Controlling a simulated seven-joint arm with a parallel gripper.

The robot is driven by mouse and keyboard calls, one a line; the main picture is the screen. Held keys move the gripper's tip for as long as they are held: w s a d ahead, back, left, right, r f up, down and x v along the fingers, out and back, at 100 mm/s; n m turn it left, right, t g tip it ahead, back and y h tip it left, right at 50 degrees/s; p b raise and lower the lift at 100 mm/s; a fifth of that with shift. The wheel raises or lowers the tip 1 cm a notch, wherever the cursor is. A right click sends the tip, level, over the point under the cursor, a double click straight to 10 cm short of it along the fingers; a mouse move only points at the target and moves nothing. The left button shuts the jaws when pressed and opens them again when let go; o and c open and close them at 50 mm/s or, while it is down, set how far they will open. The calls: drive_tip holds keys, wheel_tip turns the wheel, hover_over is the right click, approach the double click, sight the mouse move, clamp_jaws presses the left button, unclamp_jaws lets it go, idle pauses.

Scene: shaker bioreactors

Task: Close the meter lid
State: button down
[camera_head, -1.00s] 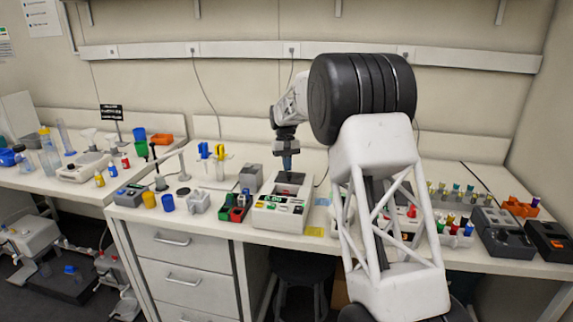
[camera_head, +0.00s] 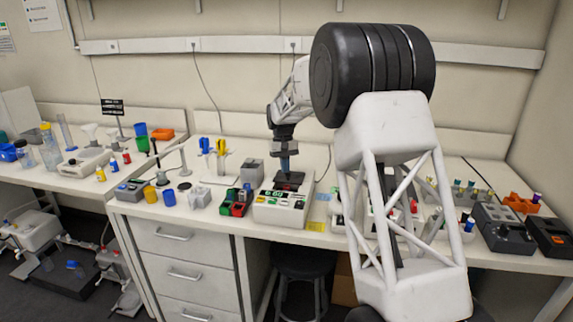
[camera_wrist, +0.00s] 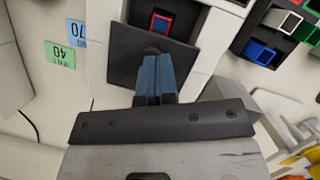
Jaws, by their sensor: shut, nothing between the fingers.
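The meter (camera_head: 281,209) is a white box with a small green display, near the front edge of the bench. Its dark lid (camera_wrist: 124,57) shows in the wrist view as a flat plate next to the well. The well is partly uncovered, with a red-and-blue-rimmed cuvette (camera_wrist: 160,22) in it. My gripper (camera_wrist: 157,62) is shut and empty, its blue fingers together in front of the lid plate. They overlap the plate in the picture; I cannot tell whether they touch. In the head view my gripper (camera_head: 285,168) points down at the meter's rear part.
A rack with red, green and blue pieces (camera_head: 237,202) stands just left of the meter. A grey block (camera_head: 252,172) is behind it. Yellow and blue cups (camera_head: 167,197) are farther left. My arm hides part of the bench to the right.

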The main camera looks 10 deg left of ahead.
drive_tip(key=shift+s+f, duration=0.15)
drive_tip(key=shift+s, duration=1.8)
drive_tip(key=shift+w, duration=0.15)
drive_tip(key=shift+w+a, duration=0.3)
drive_tip(key=shift+w, duration=0.2)
drive_tip(key=w, duration=0.1)
drive_tip(key=w+a+r, duration=0.1)
drive_tip(key=shift+w+a+r, duration=0.15)
drive_tip(key=shift+w, duration=0.15)
drive_tip(key=v, duration=0.9)
drive_tip(key=shift+r, duration=0.35)
drive_tip(key=c, duration=1.8)
unclamp_jaws()
